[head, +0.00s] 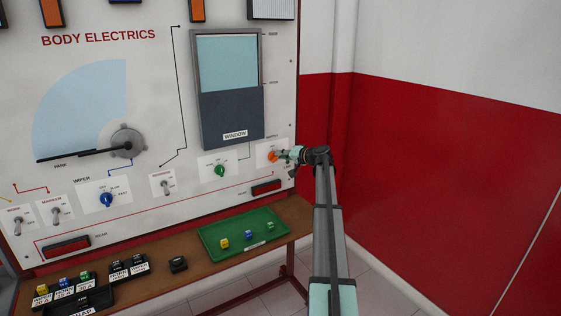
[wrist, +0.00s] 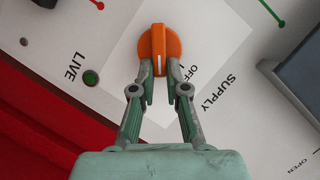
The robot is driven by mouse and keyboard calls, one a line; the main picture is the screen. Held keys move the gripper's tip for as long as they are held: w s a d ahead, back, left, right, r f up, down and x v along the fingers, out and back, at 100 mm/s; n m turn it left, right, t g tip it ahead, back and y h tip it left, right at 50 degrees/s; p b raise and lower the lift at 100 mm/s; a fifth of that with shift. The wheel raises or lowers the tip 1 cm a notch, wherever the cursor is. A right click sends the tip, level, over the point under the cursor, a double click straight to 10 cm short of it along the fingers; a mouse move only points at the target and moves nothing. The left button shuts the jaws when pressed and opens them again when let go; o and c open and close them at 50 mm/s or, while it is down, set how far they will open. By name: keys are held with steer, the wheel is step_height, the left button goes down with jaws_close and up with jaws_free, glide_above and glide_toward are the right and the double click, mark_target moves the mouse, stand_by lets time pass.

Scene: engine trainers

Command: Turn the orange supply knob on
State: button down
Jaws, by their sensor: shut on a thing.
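The orange supply knob (head: 272,157) sits on a white label plate at the lower right of the body electrics panel. In the wrist view the orange knob (wrist: 158,42) has a raised ridge running up and down the picture. My gripper (head: 280,156) reaches it from the right. In the wrist view my gripper's fingers (wrist: 159,69) are shut on the knob's ridge, one on each side. The words SUPPLY and OFF show beside the knob, OFF partly covered by a finger. No ON mark is visible.
A dark green LIVE lamp (wrist: 91,78) is left of the knob in the wrist view. A green knob (head: 219,170) and the window display (head: 230,118) are close by. A green tray (head: 210,243) lies on the shelf below. A red and white wall (head: 440,150) stands at right.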

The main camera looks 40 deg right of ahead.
steer(key=shift+d+f+m+t+y+b, duration=0.1)
steer(key=shift+f+m+t+y+b, duration=0.4)
steer(key=shift+m, duration=0.55)
steer(key=shift+d+f+m+t+y+b, duration=0.15)
steer(key=shift+m+t+b, duration=0.15)
steer(key=shift+m+b, duration=0.6)
steer(key=shift+d+f+m+t+y+b, duration=0.15)
steer(key=shift+m+t+y+b, duration=0.25)
steer(key=shift+m, duration=0.85)
steer(key=shift+a, duration=0.1)
steer(key=c, duration=1.2)
jaws_free()
steer(key=shift+s+f, duration=0.1)
steer(key=shift+s, duration=0.05)
steer(key=v, duration=1.1)
steer(key=shift+s, duration=0.35)
